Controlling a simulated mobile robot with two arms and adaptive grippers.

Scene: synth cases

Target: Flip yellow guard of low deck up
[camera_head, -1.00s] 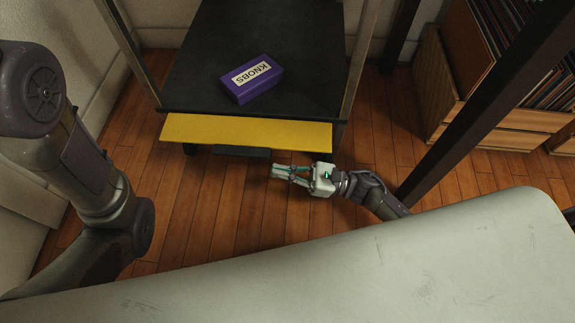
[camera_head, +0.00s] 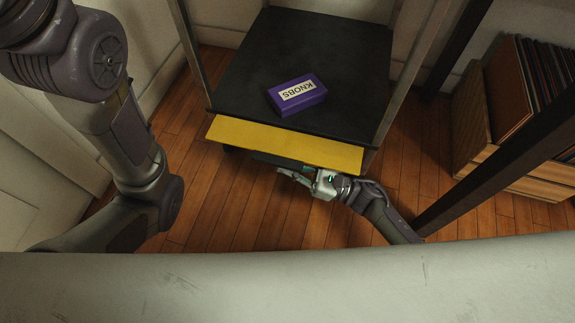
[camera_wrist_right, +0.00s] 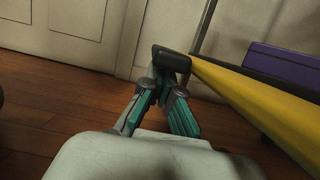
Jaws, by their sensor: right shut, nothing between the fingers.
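The yellow guard (camera_head: 285,143) is a flat strip along the front edge of the low black deck (camera_head: 345,60). It slopes outward and down from the deck edge. In the right wrist view the guard (camera_wrist_right: 262,100) runs diagonally on the right, close to the fingers. My right gripper (camera_head: 290,172) is just in front of and below the guard's outer edge, its fingers pointing left. Its fingers (camera_wrist_right: 171,65) are shut with nothing between them. I cannot tell whether they touch the guard. My left arm comes in at the left, its gripper out of view.
A purple KNOBS box (camera_head: 297,95) lies on the deck, near its front. Metal posts (camera_head: 190,50) stand at the deck's corners. A dark post (camera_head: 500,155) and a wooden crate of records (camera_head: 510,130) are at the right. A pale surface (camera_head: 290,290) fills the foreground.

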